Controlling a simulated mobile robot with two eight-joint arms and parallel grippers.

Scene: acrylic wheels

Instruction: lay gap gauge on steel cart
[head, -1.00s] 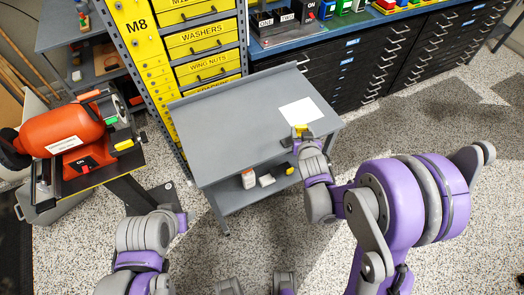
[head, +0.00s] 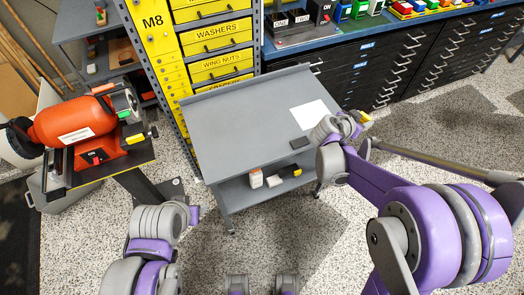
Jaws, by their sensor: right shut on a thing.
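The steel cart (head: 235,128) is a grey two-tier table in the middle of the head view. My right gripper (head: 361,121) is at the cart's right corner, just past its right edge in the picture. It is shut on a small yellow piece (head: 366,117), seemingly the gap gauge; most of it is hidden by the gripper. Its height against the cart top cannot be told. My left gripper (head: 194,215) is low at the left, in front of the cart, and its fingers do not show clearly.
A white sheet (head: 309,115) and a flat dark block (head: 300,143) lie at the top's right side. Small items, one white bottle (head: 256,178) among them, stand on the lower shelf. An orange grinder (head: 75,128) stands left. The left and middle of the top are clear.

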